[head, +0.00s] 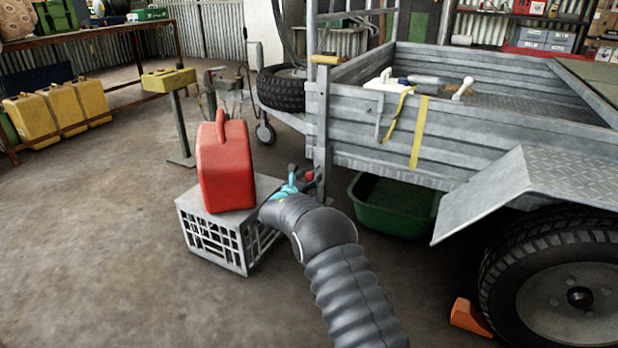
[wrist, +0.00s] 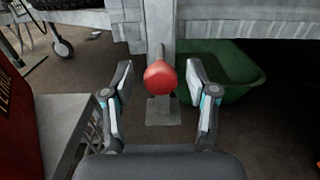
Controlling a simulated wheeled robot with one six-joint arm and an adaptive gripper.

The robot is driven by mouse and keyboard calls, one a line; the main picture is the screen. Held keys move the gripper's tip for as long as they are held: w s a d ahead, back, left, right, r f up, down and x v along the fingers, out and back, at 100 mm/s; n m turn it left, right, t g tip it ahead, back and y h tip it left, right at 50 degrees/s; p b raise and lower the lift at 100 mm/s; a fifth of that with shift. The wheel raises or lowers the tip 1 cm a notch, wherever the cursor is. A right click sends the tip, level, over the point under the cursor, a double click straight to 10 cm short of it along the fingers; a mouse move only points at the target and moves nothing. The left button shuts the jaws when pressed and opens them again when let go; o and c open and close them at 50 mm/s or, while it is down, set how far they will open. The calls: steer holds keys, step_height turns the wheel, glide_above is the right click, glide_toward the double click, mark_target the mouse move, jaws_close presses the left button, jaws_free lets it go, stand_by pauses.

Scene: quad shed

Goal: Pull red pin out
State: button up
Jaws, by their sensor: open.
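The red pin (wrist: 161,77) shows its round red knob in the middle of the wrist view, in front of a grey upright post (wrist: 160,30) of the trailer. My gripper (wrist: 160,75) is open, with one finger on each side of the knob and a gap on both sides.
A red jerry can (head: 225,163) stands on a grey crate (head: 213,236) left of my gripper. A green tub (head: 393,208) sits under the trailer (head: 450,140), right of the post. The trailer wheel (head: 560,290) and an orange chock (head: 468,317) are at lower right.

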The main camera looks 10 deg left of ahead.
steer(key=v, duration=1.1)
steer(key=shift+s+a, duration=0.15)
steer(key=shift+s, duration=0.2)
